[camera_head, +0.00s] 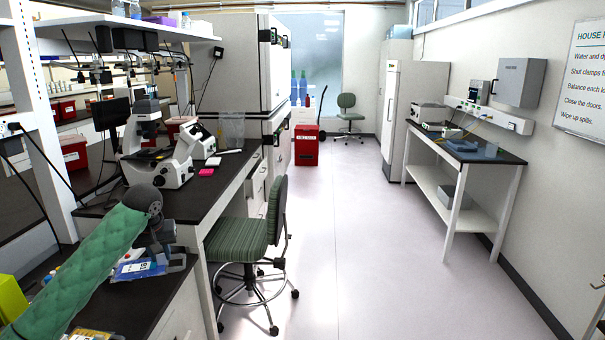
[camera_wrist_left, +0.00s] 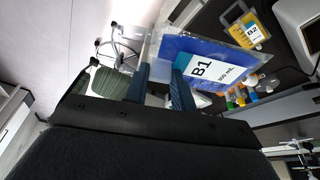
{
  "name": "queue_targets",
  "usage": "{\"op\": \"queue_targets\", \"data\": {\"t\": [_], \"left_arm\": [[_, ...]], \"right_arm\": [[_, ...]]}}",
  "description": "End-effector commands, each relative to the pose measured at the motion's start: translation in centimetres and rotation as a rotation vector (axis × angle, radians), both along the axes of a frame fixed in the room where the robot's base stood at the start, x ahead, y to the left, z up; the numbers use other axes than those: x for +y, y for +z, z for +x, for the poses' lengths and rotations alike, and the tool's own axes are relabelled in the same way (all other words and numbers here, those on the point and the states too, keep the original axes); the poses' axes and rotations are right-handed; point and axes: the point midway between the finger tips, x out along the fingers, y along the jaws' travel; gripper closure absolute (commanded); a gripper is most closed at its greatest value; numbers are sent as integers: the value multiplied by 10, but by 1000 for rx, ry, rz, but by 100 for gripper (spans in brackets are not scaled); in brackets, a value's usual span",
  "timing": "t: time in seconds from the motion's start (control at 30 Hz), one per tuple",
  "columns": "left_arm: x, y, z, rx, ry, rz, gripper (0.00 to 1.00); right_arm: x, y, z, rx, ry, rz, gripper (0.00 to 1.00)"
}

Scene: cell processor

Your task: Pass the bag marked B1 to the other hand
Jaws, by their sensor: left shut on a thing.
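The bag marked B1 (camera_head: 138,269) is a clear pouch with blue contents and a white and blue label. In the head view it is beside my left gripper (camera_head: 172,258), low over the dark bench at lower left. In the left wrist view the bag (camera_wrist_left: 222,58) shows its B1 label upright enough to read. The two blue-grey fingers of my left gripper (camera_wrist_left: 160,82) are shut on the bag's edge.
A yellow bag marked B2 (camera_wrist_left: 246,30) lies on the dark bench, near several small coloured bottles (camera_wrist_left: 238,98). A microscope (camera_head: 165,160) stands farther back on the bench. A green chair (camera_head: 240,238) is right of the bench, with open floor (camera_head: 350,240) beyond.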

Motion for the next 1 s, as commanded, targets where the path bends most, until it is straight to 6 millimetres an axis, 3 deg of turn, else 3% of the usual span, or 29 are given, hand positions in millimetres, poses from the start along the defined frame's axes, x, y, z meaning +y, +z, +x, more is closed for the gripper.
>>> {"op": "queue_targets", "data": {"t": [0.2,0.5,0.7,1.0], "left_arm": [[-64,-17,-38,0,-71,1,100],[-138,-60,-99,1,-211,-5,100],[-164,-88,-128,1,-264,-7,100],[-183,-123,-155,1,-301,-7,100]], "right_arm": [[-6,-1,0,0,4,-8,64],[-14,-2,-1,0,10,-19,64],[-12,-1,-1,1,7,-15,64],[0,0,0,0,-1,0,64]]}}
